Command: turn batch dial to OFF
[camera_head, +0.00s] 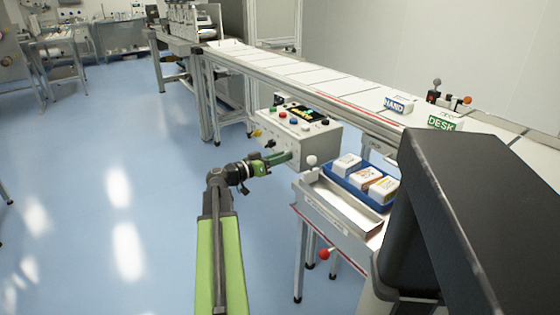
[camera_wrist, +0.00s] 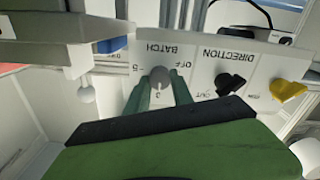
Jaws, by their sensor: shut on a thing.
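The grey batch dial (camera_wrist: 160,76) sits on a white panel (camera_wrist: 205,68) in the wrist view, where the lettering appears upside down. OFF is printed at its upper right, 5 at its left and 3 below it. My gripper (camera_wrist: 160,88) has its two green fingers on either side of the dial, shut on it. The dial's pointer direction is not clear. In the head view my gripper (camera_head: 287,157) reaches the front of the control box (camera_head: 310,145); it hides the dial there.
Right of the dial are a black DIRECTION knob (camera_wrist: 230,84) and a yellow knob (camera_wrist: 288,90). In the head view, a blue tray (camera_head: 336,178) with white boxes stands close right of my gripper. Floor on the left is free.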

